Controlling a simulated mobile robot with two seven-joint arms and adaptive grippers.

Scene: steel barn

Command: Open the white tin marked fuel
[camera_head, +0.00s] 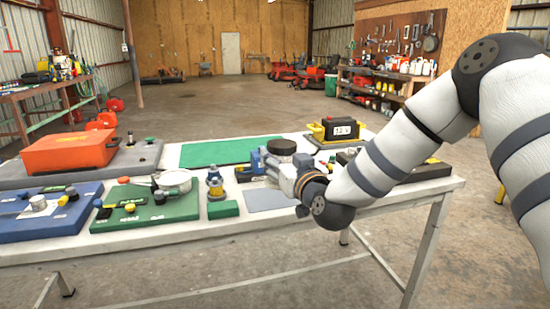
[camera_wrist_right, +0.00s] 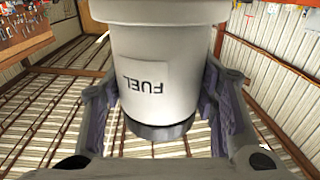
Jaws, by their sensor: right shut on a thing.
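The white tin marked fuel (camera_wrist_right: 155,72) is between the fingers of my right gripper (camera_wrist_right: 158,95) in the right wrist view. Its FUEL label appears upside down there, and a dark band rings the end beyond the label. My right gripper (camera_head: 268,165) is shut on the tin's sides. Most of the white body is hidden there by the gripper. I cannot tell whether the tin touches the table. My left gripper is not in view.
The white table (camera_head: 250,228) holds a blue board (camera_head: 40,225), a green board (camera_head: 145,218), a white pot (camera_head: 174,181), a small yellow-banded container (camera_head: 215,187), an orange case (camera_head: 70,153) and a battery (camera_head: 340,128). A grey mat (camera_head: 268,200) lies bare near the front.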

